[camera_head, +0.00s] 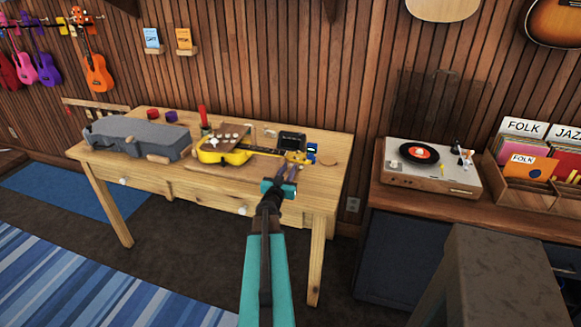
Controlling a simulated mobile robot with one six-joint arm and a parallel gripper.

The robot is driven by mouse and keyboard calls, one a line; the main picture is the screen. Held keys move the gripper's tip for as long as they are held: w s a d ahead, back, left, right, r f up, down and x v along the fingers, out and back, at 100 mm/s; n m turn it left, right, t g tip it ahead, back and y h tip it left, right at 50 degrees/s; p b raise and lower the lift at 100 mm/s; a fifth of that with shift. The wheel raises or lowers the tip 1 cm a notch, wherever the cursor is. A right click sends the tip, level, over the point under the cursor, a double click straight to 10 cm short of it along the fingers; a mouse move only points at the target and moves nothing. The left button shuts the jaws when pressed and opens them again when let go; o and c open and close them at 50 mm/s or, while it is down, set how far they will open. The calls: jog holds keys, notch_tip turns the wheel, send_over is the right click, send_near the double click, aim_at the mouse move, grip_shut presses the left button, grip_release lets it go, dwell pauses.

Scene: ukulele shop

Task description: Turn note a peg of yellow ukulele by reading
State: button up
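The yellow ukulele (228,155) lies on its back on the wooden table (170,180), its neck pointing right. Its headstock (298,157) is at the right end, near a small dark device (291,140). The single pegs and their note letters are too small to read. My arm reaches up from the bottom of the view, and my gripper (287,172) is at the table's right part, just in front of the headstock. Its fingers look parted, with a gap between them. I cannot tell whether a finger touches a peg.
A grey case-like block (135,138) lies on the table's left side, with a red bottle-like object (203,116) behind. A record player (430,165) and record crates (540,165) stand on a cabinet to the right. A dark grey block (500,275) fills the lower right.

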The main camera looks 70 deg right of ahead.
jog(key=shift+d, duration=0.75)
